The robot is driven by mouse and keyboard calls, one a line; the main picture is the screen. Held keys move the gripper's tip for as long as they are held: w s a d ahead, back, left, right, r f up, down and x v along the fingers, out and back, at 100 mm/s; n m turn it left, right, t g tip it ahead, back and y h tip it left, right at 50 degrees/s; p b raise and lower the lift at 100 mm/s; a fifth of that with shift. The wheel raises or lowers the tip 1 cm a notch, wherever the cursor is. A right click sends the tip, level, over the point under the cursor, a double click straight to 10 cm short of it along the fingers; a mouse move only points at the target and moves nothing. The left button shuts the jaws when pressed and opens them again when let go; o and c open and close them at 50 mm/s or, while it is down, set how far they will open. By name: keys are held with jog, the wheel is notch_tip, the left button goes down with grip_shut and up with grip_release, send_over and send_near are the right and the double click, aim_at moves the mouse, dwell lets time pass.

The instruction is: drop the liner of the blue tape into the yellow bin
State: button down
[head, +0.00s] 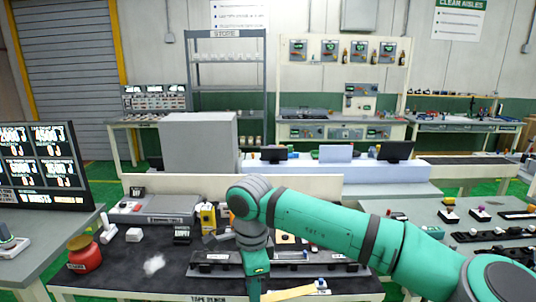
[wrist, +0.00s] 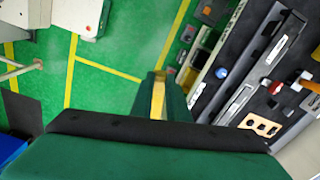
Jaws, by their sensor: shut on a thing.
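My gripper (wrist: 158,98) is shut on a narrow yellow strip (wrist: 158,100), seemingly the liner, which shows between its fingers in the wrist view. The green floor is behind the fingertips there, with the bench to the right. In the head view my wrist hangs over the front of the tape bench and the fingertips are not clear. A pale yellow strip (head: 292,293) shows right of it; I cannot tell whether it is the same one. A small round blue thing (wrist: 222,72) lies on the bench; I cannot tell if it is the blue tape. I cannot make out the yellow bin for certain.
The dark bench top (head: 130,262) holds a red jar (head: 83,255), a crumpled white piece (head: 154,265), a yellow item (head: 207,216) and long dark fixtures (head: 210,262). A screen board (head: 40,165) stands at left. Green floor is open beside the bench.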

jog(key=s+d+f+n, duration=0.1)
jog(key=f+n, duration=0.6)
jog(key=f, duration=1)
jog(key=s+d+f+n, duration=0.2)
jog(key=f+n, duration=0.6)
jog(key=f, duration=1)
jog(key=shift+d+f, duration=0.15)
jog(key=shift+s+d, duration=0.1)
